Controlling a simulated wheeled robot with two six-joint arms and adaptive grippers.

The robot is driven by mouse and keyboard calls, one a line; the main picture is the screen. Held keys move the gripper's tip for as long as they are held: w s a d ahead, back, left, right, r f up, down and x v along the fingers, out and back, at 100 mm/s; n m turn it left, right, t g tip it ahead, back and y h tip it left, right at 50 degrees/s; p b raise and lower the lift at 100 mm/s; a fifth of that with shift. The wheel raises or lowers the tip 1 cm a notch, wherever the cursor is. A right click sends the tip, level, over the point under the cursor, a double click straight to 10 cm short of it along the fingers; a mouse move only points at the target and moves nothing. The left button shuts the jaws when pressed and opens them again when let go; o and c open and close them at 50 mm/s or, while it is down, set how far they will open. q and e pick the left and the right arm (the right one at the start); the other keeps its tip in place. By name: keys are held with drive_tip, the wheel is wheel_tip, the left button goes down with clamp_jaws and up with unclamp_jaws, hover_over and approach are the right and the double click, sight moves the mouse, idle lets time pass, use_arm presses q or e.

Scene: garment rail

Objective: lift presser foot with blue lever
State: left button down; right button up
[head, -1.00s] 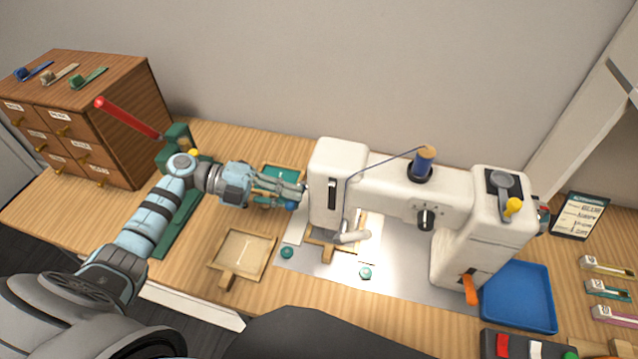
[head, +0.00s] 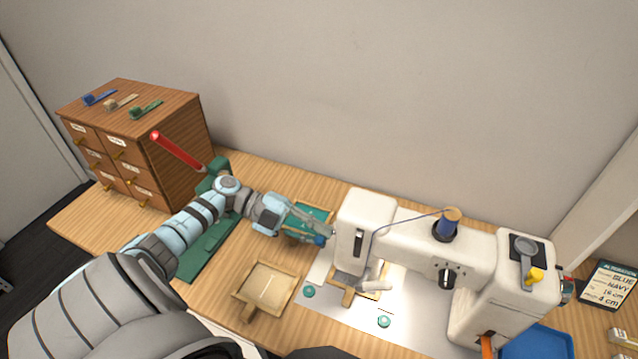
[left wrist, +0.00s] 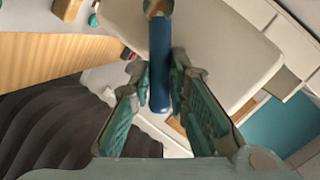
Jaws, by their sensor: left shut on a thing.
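The white sewing machine (head: 367,215) stands on the table. Its blue lever (head: 319,241) sticks out at the left side of the machine's head. In the left wrist view the blue lever (left wrist: 160,62) runs between my fingers, its rounded end toward my palm. My left gripper (head: 322,236) is shut on the lever; both fingers flank it in the left wrist view (left wrist: 160,88). The presser foot area (head: 350,279) is below the head, over a small wooden frame (head: 348,297); the foot's height is unclear. My right gripper is out of view.
An empty-looking wooden frame (head: 268,287) lies in front. Teal buttons (head: 384,322) sit near the machine. A green press with a red handle (head: 178,151) and a drawer cabinet (head: 150,140) stand left. A blue tray (head: 540,343) is right.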

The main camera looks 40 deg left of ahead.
use_arm(q)
drive_tip(key=c, duration=1.5)
unclamp_jaws()
drive_tip(key=shift+c, duration=0.2)
drive_tip(key=v, duration=1.2)
drive_tip(key=shift+a, duration=0.1)
